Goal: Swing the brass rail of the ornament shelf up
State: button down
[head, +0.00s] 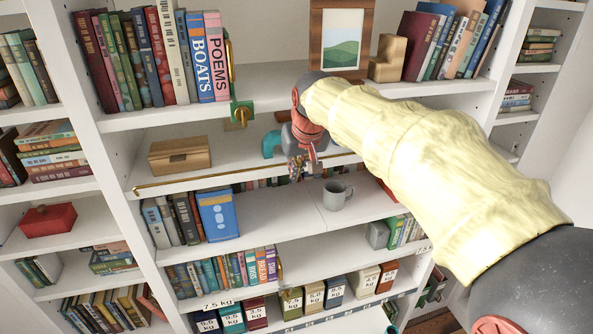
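The thin brass rail (215,177) runs along the front of the ornament shelf (228,160), low and nearly level with the shelf board. Its left end is near the left upright; part of its right half is hidden behind my gripper. My gripper (301,174) is in front of the shelf, around the right half of the rail. It is small and dark here, and I cannot tell whether its fingers are open or touch the rail. A wooden box (180,155) and a teal object (271,144), partly hidden, stand on the ornament shelf.
A green bracket with a brass knob (241,114) and an upright brass bar (230,68) are above the shelf's front. Books (160,55) and a picture frame (342,38) stand above. A grey mug (337,195) and a blue book (217,214) stand below.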

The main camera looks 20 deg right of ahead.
jog(key=shift+w, duration=0.7)
jog(key=shift+s, duration=0.1)
jog(key=shift+s+b, duration=0.95)
jog(key=shift+s, duration=1.5)
jog(key=shift+f, duration=0.1)
jog(key=s+f+b, duration=1.1)
jog(key=s+f, duration=0.3)
jog(key=f, duration=0.3)
jog(key=s+f+b, duration=1.2)
jog(key=s+f, duration=0.2)
jog(key=f, duration=0.4)
